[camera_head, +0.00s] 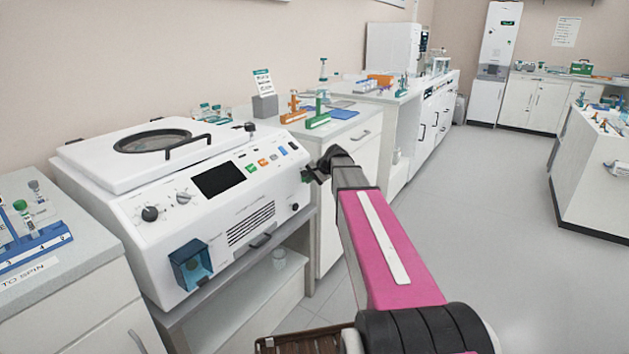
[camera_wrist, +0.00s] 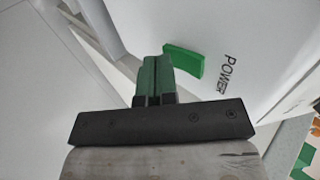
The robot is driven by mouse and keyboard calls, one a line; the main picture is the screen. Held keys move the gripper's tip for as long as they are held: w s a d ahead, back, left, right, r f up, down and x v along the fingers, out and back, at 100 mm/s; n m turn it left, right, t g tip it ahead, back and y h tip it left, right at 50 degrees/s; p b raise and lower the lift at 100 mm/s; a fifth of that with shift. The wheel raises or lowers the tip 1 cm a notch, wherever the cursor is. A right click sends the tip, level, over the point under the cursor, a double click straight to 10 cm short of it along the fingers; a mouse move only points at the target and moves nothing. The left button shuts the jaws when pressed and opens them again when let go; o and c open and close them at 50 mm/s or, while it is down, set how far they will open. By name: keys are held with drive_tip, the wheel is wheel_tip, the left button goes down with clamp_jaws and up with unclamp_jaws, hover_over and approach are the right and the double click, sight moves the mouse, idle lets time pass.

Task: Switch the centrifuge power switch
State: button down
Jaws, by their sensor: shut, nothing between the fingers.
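The centrifuge (camera_head: 120,197) is a white benchtop machine on the left in the head view, with a dark screen, knobs and coloured buttons on its sloped front. Its lid is down. My gripper (camera_head: 307,176) is at the right end of the centrifuge, at front panel height. In the wrist view my gripper (camera_wrist: 156,62) has its green fingers together with nothing between them. The green power switch (camera_wrist: 184,62) sits on the white face right beside the fingertips, next to the word POWER. I cannot tell whether they touch. In the head view the switch is hard to make out.
A blue tube rack (camera_head: 35,246) stands on the counter at left. Beyond the centrifuge, a counter holds a grey sign holder (camera_head: 265,106) and orange and green stands (camera_head: 318,120). The grey floor (camera_head: 480,190) to the right is open, up to another bench.

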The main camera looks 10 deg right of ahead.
drive_tip(key=shift+a, duration=0.1)
drive_tip(key=shift+w+a+f, duration=0.1)
drive_tip(key=shift+w, duration=0.1)
idle(0.4)
drive_tip(key=shift+r, duration=0.85)
drive_tip(key=shift+s, duration=0.15)
